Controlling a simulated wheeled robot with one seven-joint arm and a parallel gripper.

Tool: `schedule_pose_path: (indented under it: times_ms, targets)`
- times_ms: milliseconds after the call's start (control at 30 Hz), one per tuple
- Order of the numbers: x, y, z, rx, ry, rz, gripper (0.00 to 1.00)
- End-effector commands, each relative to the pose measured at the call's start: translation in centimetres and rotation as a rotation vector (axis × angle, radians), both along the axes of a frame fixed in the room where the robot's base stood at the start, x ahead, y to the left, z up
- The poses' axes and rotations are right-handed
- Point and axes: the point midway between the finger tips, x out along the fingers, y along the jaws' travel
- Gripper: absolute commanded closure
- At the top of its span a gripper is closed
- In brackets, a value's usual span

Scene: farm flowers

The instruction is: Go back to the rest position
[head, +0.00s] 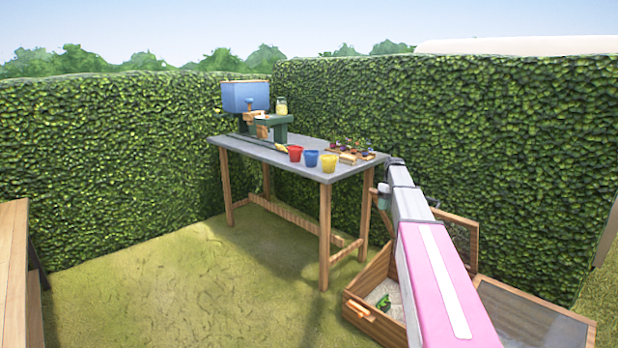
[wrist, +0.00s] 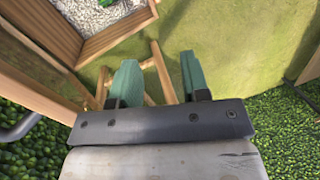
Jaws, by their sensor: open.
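My gripper (wrist: 158,78) shows in the wrist view with its two green fingers apart and nothing between them. Below the fingers are grass and wooden bars that look like part of the table's frame. In the head view my arm reaches forward from the lower right, and its far end is beside the right end of the table (head: 262,153). The fingers are hard to make out there.
A wooden box (head: 360,318) with pale filling and a small green plant stands under my arm; its corner also shows in the wrist view (wrist: 112,38). Red (head: 295,154), blue (head: 311,158) and yellow (head: 328,163) pots stand on the table. Hedges (head: 520,150) enclose the grass; open grass lies left.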

Motion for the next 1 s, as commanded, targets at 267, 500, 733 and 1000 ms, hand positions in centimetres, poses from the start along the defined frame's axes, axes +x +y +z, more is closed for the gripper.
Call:
schedule_pose_path:
  times_ms: [267,500,733,1000]
  targets:
    - [-12.3,6.0,-8.3,-0.073,-0.017,-0.179,0.58]
    - [-23.2,10.3,-13.6,-0.129,-0.048,-0.348,0.58]
    - [-33.3,13.2,-16.6,-0.169,-0.086,-0.500,0.58]
    - [-38.3,14.3,-17.7,-0.185,-0.113,-0.588,0.58]
